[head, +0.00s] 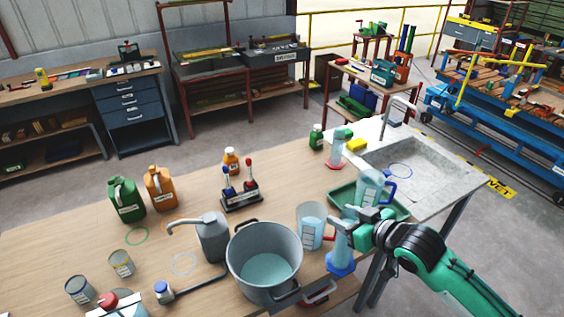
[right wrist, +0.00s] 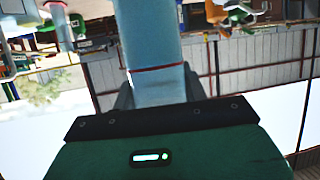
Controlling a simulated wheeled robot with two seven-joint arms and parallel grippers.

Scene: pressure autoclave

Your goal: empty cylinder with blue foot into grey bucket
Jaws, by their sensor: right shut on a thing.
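The cylinder with blue foot (head: 341,262) is upright just right of the bucket, by the table's front edge. My right gripper (head: 350,229) is shut around its clear body. In the right wrist view the pale blue cylinder body (right wrist: 150,45) stands between the jaws, with a thin red line across it. I cannot tell whether the foot touches the table. The grey bucket (head: 240,268) stands on the table to the left, open at the top, with pale blue liquid inside. My left gripper is not in view.
A clear beaker (head: 311,226) with a red handle stands between bucket and cylinder. A blue-handled jug (head: 369,187) stands in a green tray (head: 403,211) behind the gripper. A grey spouted can (head: 213,238) is left of the bucket. The sink (head: 430,165) is at right.

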